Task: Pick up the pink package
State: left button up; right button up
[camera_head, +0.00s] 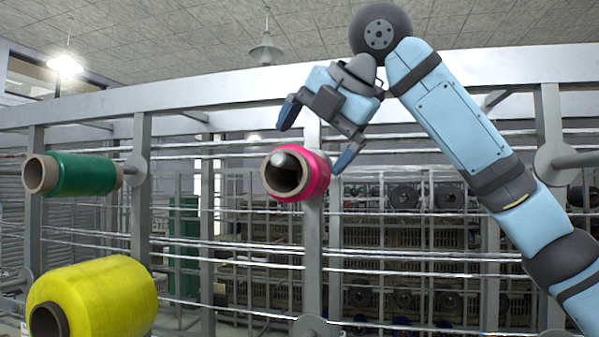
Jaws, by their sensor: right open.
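The pink package (316,174) is a bobbin of pink thread on a brown hollow core. It sits on a peg of the grey rack near the middle of the head view, its open end facing me. My right gripper (318,128) is open, just above the pink package, with one finger to its upper left and the other by its upper right side. I cannot tell whether the right finger touches it. No thread package shows between the fingers. My left gripper is not in view.
A green package (88,174) sits on a peg at the left. A large yellow package (105,297) is at the lower left. A bare peg (577,161) sticks out at the right, near my right arm. Grey posts and rails (140,230) stand behind.

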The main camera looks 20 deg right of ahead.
aim_at(300, 164)
jog(key=p+x, duration=0.1)
jog(key=x, duration=0.4)
jog(key=shift+d, duration=0.1)
jog(key=shift+s, duration=0.2)
jog(key=c, duration=0.7)
jog(key=shift+c, duration=0.2)
jog(key=shift+r, duration=0.15)
